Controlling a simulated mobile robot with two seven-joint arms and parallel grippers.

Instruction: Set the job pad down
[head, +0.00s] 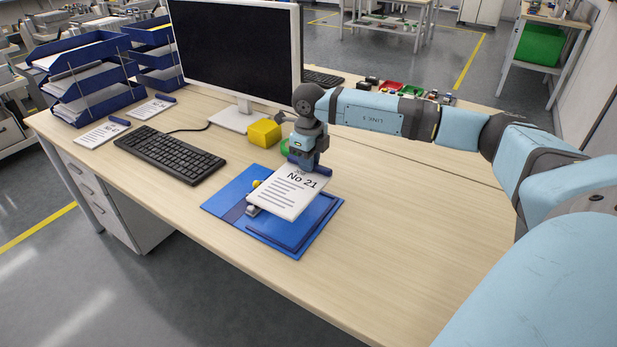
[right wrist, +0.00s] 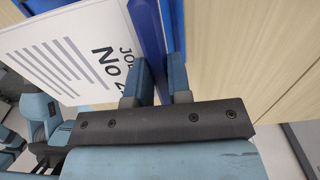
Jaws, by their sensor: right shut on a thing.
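The job pad (head: 290,196) is a white sheet marked "JOB No 21" with a blue bar along its top edge. My right gripper (head: 307,163) is shut on that blue bar. The pad appears to be held over a blue board (head: 226,206) on the desk and covers part of it; whether it touches anything below is unclear. In the right wrist view the fingers (right wrist: 160,76) straddle the blue bar, with the printed sheet (right wrist: 65,50) to the left. My left gripper is not in view.
A keyboard (head: 170,155) and monitor (head: 237,50) stand left and behind. A yellow block (head: 264,133) sits near the gripper. Two other numbered pads (head: 102,134) lie by the blue letter trays (head: 110,92). The desk's right front (head: 400,240) is clear.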

